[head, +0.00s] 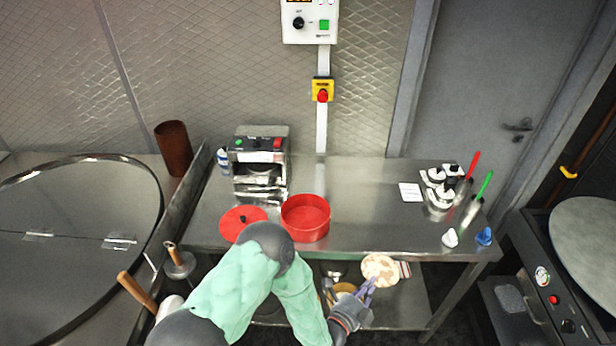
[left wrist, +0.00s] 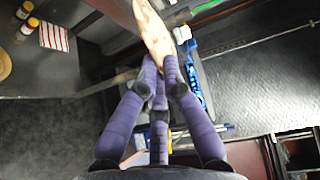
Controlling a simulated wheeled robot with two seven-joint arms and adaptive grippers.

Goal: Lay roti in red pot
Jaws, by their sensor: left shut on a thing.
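The roti (head: 380,268) is a round, browned flatbread. My left gripper (head: 366,290) is shut on its near edge and holds it in front of the table's front edge, to the right of the red pot. In the left wrist view the roti (left wrist: 152,32) shows edge-on, tilted, between the purple fingers (left wrist: 160,72). The red pot (head: 306,218) stands open on the steel table, and no roti shows in the part of its inside that I see. Its red lid (head: 242,222) with a dark knob lies to its left. My right gripper is not in view.
A steel machine (head: 260,165) stands behind the pot. Cups with red and green sticks (head: 470,205) stand at the table's right end. The tabletop (head: 365,220) right of the pot is clear. A lower shelf (head: 405,305) lies below.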

